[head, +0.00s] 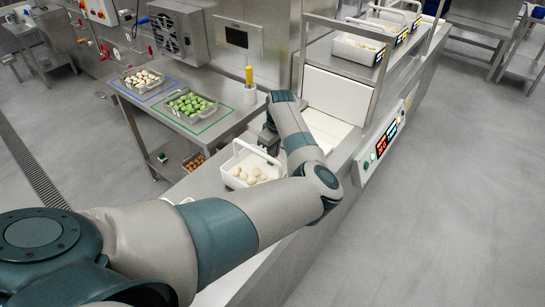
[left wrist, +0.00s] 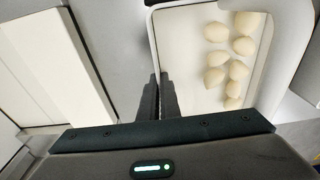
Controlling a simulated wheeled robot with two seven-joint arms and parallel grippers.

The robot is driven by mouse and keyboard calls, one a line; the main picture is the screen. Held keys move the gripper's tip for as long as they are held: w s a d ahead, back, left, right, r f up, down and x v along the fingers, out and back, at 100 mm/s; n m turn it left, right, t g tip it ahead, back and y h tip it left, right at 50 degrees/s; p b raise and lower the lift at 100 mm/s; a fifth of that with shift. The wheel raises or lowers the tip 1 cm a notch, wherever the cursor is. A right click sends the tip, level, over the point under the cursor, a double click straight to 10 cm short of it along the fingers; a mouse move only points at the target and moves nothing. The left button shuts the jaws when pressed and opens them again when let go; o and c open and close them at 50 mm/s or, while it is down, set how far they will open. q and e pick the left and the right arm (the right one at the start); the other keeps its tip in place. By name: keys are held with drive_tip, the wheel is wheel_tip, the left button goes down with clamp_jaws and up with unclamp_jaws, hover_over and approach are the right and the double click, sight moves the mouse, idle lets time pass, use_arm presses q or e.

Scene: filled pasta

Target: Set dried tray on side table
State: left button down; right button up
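A white tray (head: 229,178) with a raised handle holds several pale pasta pieces (head: 252,175). It is at the long counter, in front of my left gripper (head: 268,138), which is partly hidden by its own arm. In the left wrist view the fingers (left wrist: 159,98) are close together at the wall of the tray (left wrist: 187,22), one on each side, and look shut on it. Whether the tray touches the counter is unclear. The steel side table (head: 150,112) stands at the left. My right gripper is not in view.
On the side table, a tray of pale pieces (head: 143,79) stands in a blue outline and a tray of green pieces (head: 189,104) in a green one. A container with a yellow-topped item (head: 249,92) stands beside them. Another white tray (head: 355,48) is on the rack.

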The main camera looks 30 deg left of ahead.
use_arm(q)
drive_tip(key=shift+f, duration=0.45)
drive_tip(key=shift+f, duration=0.25)
drive_tip(key=c, duration=2)
unclamp_jaws()
drive_tip(key=shift+r, duration=0.2)
drive_tip(key=shift+r, duration=0.15)
drive_tip(key=r+b, duration=0.1)
drive_tip(key=r, duration=0.2)
drive_tip(key=d+r+b, duration=0.1)
drive_tip(key=r, duration=0.3)
drive_tip(key=r+b, duration=0.1)
drive_tip(key=r, duration=0.2)
drive_tip(key=shift+d+r, duration=0.15)
drive_tip(key=shift+r, duration=0.25)
drive_tip(key=shift+r+b, duration=0.3)
drive_tip(key=shift+r, duration=0.2)
